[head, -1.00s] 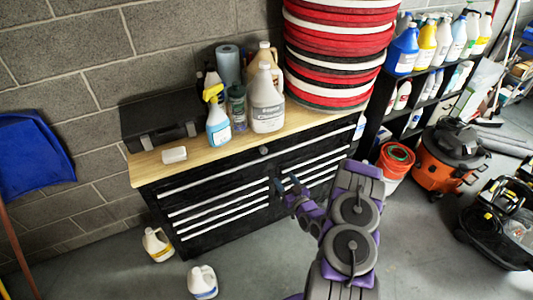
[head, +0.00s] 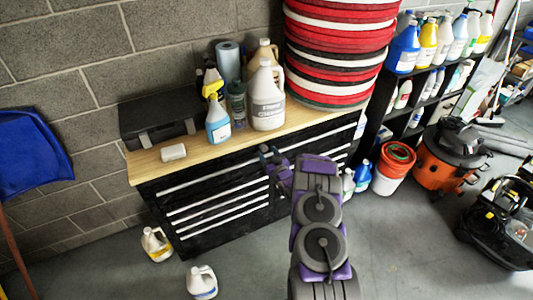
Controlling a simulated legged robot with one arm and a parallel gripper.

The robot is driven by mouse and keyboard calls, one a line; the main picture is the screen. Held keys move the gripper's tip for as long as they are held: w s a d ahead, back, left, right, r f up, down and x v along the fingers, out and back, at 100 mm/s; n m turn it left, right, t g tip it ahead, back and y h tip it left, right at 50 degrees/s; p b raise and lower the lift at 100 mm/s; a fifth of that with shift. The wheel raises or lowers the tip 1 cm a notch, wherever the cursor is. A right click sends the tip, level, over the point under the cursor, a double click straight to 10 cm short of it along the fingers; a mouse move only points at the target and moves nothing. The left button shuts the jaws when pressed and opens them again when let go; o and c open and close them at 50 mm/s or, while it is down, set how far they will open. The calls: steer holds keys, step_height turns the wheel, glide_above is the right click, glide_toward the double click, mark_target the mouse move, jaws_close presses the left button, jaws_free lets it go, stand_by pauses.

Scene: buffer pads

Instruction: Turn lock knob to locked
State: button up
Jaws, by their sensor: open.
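The black tool cabinet (head: 190,187) has a wooden top, and long pale drawer handles run across its front in two columns. Its small round lock knob sits high at the middle of the front, just under the wooden top; my gripper now covers that spot, so the knob is hidden and its turn cannot be read. My gripper (head: 268,152) is open at the upper middle of the cabinet front, with its fingers toward the knob's place. I cannot tell whether the fingers touch the knob or lie around it.
Bottles, including a spray bottle (head: 218,125) and a large grey jug (head: 267,97), stand on the top near a tall stack of red, black and white pads (head: 338,55). Two jugs (head: 157,244) (head: 202,282) stand on the floor at left. An orange vacuum (head: 440,160) stands right.

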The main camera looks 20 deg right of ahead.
steer(key=shift+w, duration=0.75)
steer(key=shift+r, duration=0.1)
steer(key=c, duration=1)
